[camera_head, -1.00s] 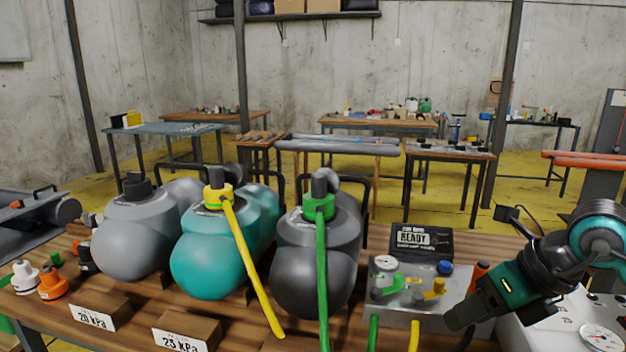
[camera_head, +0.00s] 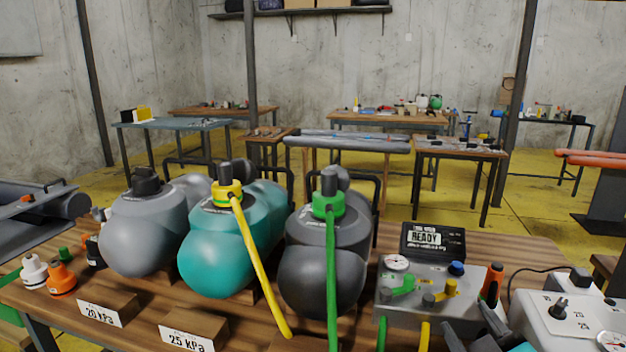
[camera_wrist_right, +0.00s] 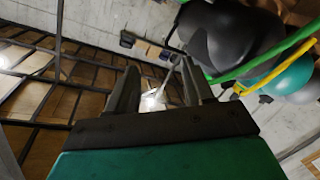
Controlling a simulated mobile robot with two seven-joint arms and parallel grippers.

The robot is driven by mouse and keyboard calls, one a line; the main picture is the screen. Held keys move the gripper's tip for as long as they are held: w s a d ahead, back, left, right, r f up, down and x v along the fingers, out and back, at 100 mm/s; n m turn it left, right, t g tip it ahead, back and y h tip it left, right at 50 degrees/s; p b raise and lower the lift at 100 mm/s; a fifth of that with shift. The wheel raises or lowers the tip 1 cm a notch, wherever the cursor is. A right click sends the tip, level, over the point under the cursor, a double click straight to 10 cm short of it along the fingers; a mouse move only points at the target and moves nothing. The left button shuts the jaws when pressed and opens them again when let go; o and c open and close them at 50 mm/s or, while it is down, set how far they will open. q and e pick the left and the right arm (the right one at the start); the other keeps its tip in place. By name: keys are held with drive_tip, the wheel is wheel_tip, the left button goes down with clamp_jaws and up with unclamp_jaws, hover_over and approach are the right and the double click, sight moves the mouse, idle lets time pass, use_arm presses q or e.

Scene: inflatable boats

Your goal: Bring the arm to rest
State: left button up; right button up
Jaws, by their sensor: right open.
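My right gripper (camera_head: 468,318) is at the bottom right edge of the head view, in front of the metal valve box (camera_head: 425,298). That view is tilted and shows the ceiling, a wall and the dark grey boat tube (camera_wrist_right: 225,45) beside the fingers. Most of the right arm is out of the head view. My left gripper is not in view.
Grey, teal (camera_head: 215,258) and dark grey (camera_head: 322,275) tubes stand on the wooden bench, with a yellow hose (camera_head: 258,275) and a green hose (camera_head: 332,290). A white gauge box (camera_head: 560,325) is right of the gripper.

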drive_tip(key=s+a+f+m+g+y, duration=0.15)
drive_tip(key=s+f+m+g, duration=0.35)
drive_tip(key=s+f+g, duration=1.1)
drive_tip(key=w+a+f+t, duration=0.1)
drive_tip(key=w+f+t, duration=0.1)
drive_tip(key=f+t, duration=0.3)
drive_tip(key=w+a+f+n+t+y, duration=0.1)
drive_tip(key=a+f+t, duration=0.1)
drive_tip(key=f+t, duration=0.3)
drive_tip(key=shift+w+f, duration=0.35)
drive_tip(key=shift+f, duration=0.2)
drive_tip(key=shift+c, duration=0.3)
